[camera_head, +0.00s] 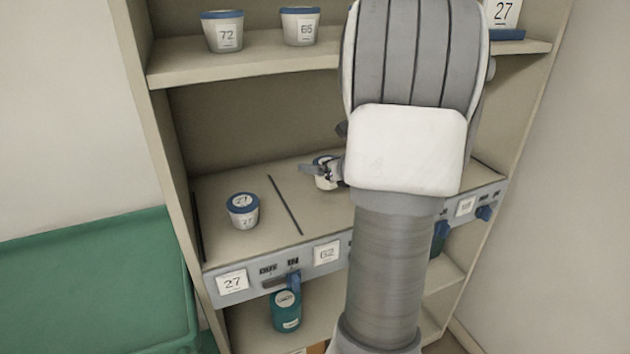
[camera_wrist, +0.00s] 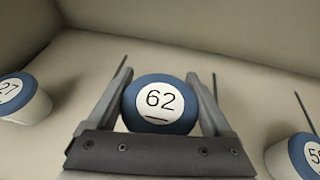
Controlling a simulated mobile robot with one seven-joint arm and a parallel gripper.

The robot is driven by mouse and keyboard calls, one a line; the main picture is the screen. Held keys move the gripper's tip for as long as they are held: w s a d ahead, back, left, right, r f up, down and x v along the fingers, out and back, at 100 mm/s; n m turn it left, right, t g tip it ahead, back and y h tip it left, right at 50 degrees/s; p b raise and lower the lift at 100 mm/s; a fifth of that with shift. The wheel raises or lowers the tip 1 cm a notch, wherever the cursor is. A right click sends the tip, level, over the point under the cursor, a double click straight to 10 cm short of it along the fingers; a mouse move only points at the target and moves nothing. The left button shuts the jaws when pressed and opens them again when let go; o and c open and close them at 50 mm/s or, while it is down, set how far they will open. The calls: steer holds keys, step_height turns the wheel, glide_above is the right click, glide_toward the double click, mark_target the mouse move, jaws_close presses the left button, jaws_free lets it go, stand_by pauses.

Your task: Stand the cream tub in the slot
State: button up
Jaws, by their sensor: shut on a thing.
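The cream tub (camera_wrist: 160,103) has a blue-rimmed lid marked 62 and sits between the two fingers of my gripper (camera_wrist: 161,80) in the wrist view. In the head view the tub (camera_head: 324,181) is upright over the middle shelf, partly hidden by my gripper and arm. I cannot tell whether its base touches the shelf. The slot (camera_head: 312,197) above the 62 label (camera_head: 327,253) has a thin dark divider (camera_head: 285,205) on its left; my arm hides its right part.
A tub marked 27 (camera_head: 243,211) stands in the slot left of the divider. Another tub (camera_wrist: 308,155) stands at the right in the wrist view. Tubs marked 72 (camera_head: 225,33) and 65 (camera_head: 299,27) are on the upper shelf. A teal container (camera_head: 286,312) is below.

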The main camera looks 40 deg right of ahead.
steer(key=shift+w+f+b, duration=0.1)
steer(key=shift+f+b, duration=0.75)
steer(key=shift+f, duration=1.2)
steer(key=shift+f, duration=0.1)
steer(key=o, duration=1.3)
steer(key=shift+r, duration=0.2)
steer(key=p+v, duration=0.2)
steer(key=v, duration=1)
steer(key=shift+f+p, duration=0.15)
steer(key=shift+p, duration=0.2)
